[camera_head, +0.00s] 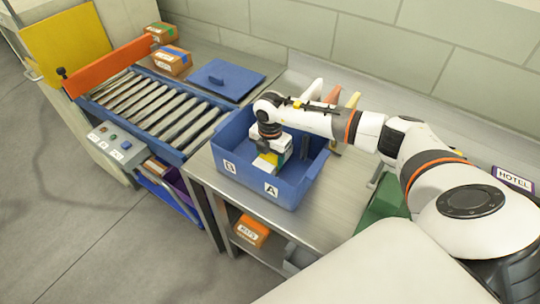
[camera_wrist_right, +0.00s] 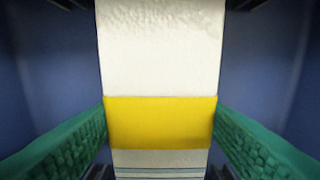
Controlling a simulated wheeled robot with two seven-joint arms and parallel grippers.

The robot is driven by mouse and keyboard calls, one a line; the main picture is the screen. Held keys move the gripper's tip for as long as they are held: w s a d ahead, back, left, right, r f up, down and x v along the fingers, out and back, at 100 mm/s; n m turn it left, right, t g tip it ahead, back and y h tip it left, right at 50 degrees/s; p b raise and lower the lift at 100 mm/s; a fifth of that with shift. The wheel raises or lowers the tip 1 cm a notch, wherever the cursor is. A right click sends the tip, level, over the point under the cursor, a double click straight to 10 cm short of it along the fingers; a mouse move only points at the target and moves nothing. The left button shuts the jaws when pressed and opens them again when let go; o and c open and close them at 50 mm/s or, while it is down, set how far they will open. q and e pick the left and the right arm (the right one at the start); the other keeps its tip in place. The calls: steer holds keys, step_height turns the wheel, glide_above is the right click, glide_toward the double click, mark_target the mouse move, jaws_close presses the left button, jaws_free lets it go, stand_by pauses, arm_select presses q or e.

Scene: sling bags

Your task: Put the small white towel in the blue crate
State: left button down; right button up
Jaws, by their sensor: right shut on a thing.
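The small white towel (camera_wrist_right: 160,50) has a yellow band across it and thin grey stripes at one end. It fills the middle of the right wrist view. My right gripper (camera_wrist_right: 160,121) is shut on it, with a green textured finger pad on each side at the yellow band. In the head view, the right gripper (camera_head: 272,148) points down inside the blue crate (camera_head: 283,190), which stands on a metal table and bears letter labels. The gripper hides part of the towel there. I cannot tell whether the towel touches the crate floor. My left gripper is out of view.
A roller conveyor (camera_head: 150,110) with an orange bar (camera_head: 112,57) lies left of the crate. A blue lid (camera_head: 225,80) and small cardboard boxes (camera_head: 171,61) are behind. Several long objects (camera_head: 332,95) stand behind the crate. The tabletop (camera_head: 335,200) right of the crate is clear.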

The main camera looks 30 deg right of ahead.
mark_target(270, 157)
steer(key=o, duration=1.1)
steer(key=shift+f, duration=0.1)
steer(key=shift+r, duration=0.3)
steer(key=shift+r+b, duration=1.7)
steer(key=shift+r, duration=4.2)
